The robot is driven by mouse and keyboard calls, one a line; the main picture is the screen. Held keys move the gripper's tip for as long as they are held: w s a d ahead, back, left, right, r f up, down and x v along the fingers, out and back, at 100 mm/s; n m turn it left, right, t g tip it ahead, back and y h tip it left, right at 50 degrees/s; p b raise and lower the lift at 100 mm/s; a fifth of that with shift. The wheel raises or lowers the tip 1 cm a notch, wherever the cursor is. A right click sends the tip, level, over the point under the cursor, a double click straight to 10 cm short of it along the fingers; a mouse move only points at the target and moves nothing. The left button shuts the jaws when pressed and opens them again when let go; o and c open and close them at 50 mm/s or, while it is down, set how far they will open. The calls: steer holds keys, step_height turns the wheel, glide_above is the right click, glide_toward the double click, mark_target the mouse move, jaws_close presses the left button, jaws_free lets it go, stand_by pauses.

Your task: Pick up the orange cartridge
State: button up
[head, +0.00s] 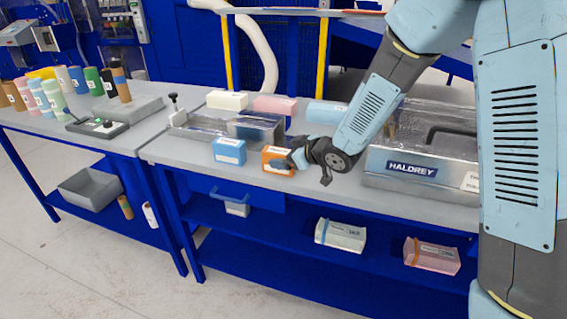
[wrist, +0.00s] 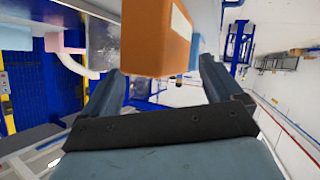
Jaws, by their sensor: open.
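The orange cartridge (head: 276,160), a block with a pale label, sits near the front edge of the grey bench top (head: 210,183). My gripper (head: 297,158) is at its right side, low over the bench, and hides part of it. In the wrist view the orange cartridge (wrist: 156,38) fills the upper middle, in line with the gap between the two fingers. My gripper (wrist: 163,72) is open, one finger toward each side of the cartridge. I cannot tell whether either finger touches it.
A blue block (head: 229,150) stands just left of the orange cartridge. Behind are a metal fixture (head: 225,127) and white (head: 227,100), pink (head: 275,104) and light-blue (head: 326,112) blocks. The HALDREY machine (head: 420,172) stands close on the right.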

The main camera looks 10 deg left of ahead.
steer(key=shift+w+a+f, duration=0.3)
steer(key=shift+a, duration=0.15)
steer(key=c, duration=1.4)
steer(key=shift+c, duration=0.2)
